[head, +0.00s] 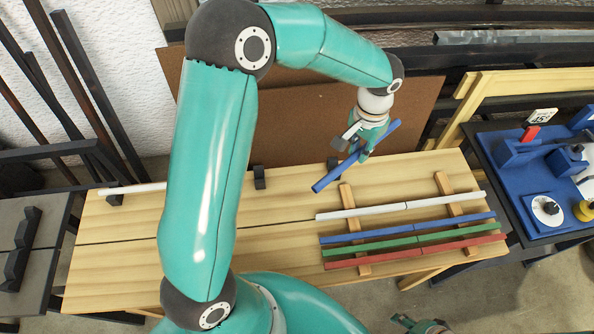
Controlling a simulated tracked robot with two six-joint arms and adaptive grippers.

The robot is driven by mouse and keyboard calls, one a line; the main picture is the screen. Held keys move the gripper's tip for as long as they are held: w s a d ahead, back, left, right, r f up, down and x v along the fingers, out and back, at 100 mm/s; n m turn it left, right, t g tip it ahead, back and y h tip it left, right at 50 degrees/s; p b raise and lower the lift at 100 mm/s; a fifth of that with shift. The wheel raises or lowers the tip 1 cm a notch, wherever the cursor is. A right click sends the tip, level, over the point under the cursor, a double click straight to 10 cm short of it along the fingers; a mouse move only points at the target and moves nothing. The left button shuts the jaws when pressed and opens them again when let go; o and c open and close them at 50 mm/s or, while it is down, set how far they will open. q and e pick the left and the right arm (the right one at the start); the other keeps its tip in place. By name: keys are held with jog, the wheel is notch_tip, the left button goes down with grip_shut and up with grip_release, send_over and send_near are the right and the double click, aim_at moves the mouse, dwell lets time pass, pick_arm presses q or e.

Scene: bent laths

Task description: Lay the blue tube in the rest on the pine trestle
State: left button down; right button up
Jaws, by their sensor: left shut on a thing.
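My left gripper (366,146) is shut on the blue tube (335,176) near its middle. The tube slants from lower left to upper right, apparently above the back edge of the pine trestle (290,204). Two small dark rest blocks stand at that edge, one (260,178) left of the tube and one (333,162) just behind it. Both look empty. Another dark block (115,200) at the far left carries a white tube (130,188), which runs behind my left arm. My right gripper (420,326) shows only partly at the bottom edge; its jaws are unclear.
White (360,213), blue (365,237), green (370,246) and red (370,260) laths lie across two wooden battens on the trestle's right. A blue bench (515,185) with tools stands right, a grey bench (45,235) left. A brown board (290,125) stands behind.

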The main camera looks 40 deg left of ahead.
pick_arm(q)
jog(key=s+a+r+m+b, duration=0.2)
jog(key=s+a+m, duration=0.1)
jog(key=a, duration=0.4)
jog(key=s+a+r+m+b, duration=0.2)
jog(key=s+a+m, duration=0.2)
jog(key=a, duration=0.3)
notch_tip(320, 180, down, 19)
jog(key=shift+w+a+f, duration=0.15)
jog(key=shift+f, duration=0.2)
jog(key=c, duration=1.1)
grip_release()
jog(key=shift+r, duration=0.1)
jog(key=shift+r, duration=0.15)
